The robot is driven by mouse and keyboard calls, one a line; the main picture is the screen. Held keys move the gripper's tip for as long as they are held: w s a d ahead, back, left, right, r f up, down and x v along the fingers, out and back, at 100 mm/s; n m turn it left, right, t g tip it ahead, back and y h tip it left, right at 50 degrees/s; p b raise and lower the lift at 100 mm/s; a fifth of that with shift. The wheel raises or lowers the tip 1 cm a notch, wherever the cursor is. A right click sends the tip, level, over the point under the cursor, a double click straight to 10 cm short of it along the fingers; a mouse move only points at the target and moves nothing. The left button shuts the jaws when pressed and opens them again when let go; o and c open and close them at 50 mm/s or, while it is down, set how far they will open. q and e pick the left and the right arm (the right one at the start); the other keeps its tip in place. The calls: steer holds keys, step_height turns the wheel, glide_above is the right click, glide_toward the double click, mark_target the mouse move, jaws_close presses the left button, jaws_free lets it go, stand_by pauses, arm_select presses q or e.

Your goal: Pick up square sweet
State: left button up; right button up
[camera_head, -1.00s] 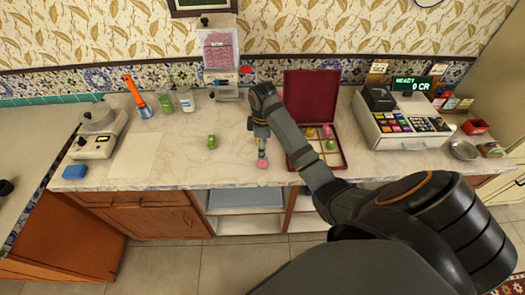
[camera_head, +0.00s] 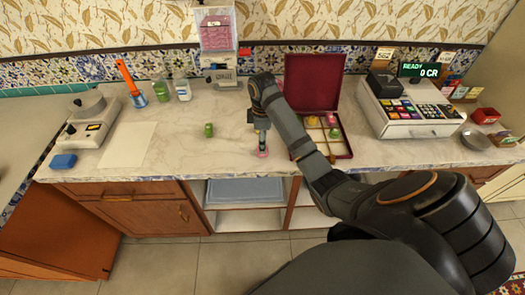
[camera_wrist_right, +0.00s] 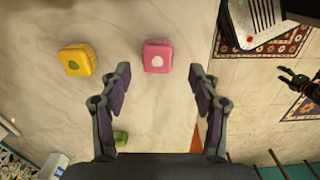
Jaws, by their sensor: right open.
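A pink square sweet (camera_wrist_right: 157,56) with a pale mark on top lies on the counter. In the head view the pink sweet (camera_head: 262,154) is near the counter's front edge, just under my right gripper (camera_head: 261,142). In the right wrist view my right gripper (camera_wrist_right: 159,72) is open and empty, with the pink sweet between and slightly beyond the fingertips. A yellow square sweet (camera_wrist_right: 77,59) lies left of the fingers there; I cannot pick it out in the head view. A dark gripper (camera_wrist_right: 290,76), seemingly my left, shows small at the right edge; its opening is unclear.
A green sweet (camera_head: 209,130) lies to the left. An open red box (camera_head: 345,143) with sweets stands right of my right gripper, partly behind my arm. A cash register (camera_head: 408,108) is further right, a scale (camera_head: 88,125) far left.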

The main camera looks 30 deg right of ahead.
steer(key=f, duration=0.3)
steer(key=shift+w+f+p, duration=0.25)
steer(key=shift+f+p, duration=0.05)
steer(key=shift+f, duration=0.05)
steer(key=shift+s+r, duration=0.1)
steer(key=c, duration=1.1)
arm_select(q)
steer(key=shift+f, duration=0.4)
arm_select(e)
steer(key=shift+d+r, duration=0.1)
steer(key=shift+r, duration=0.55)
steer(key=r, duration=0.1)
steer(key=r+p, duration=0.2)
steer(key=shift+s+d+r, duration=0.15)
steer(key=shift+s+r, duration=0.2)
steer(key=shift+r, duration=0.05)
arm_select(q)
step_height(320, 180, up, 7)
steer(key=p, duration=0.5)
arm_select(e)
steer(key=s+d+r, duration=0.1)
steer(key=s+r, duration=0.1)
steer(key=s, duration=0.2)
steer(key=s+d+r, duration=0.1)
steer(key=s+r, duration=0.2)
steer(key=s, duration=0.1)
steer(key=s+d+r, duration=0.1)
steer(key=s+r, duration=0.2)
steer(key=s, duration=0.1)
steer(key=shift+s+d, duration=0.35)
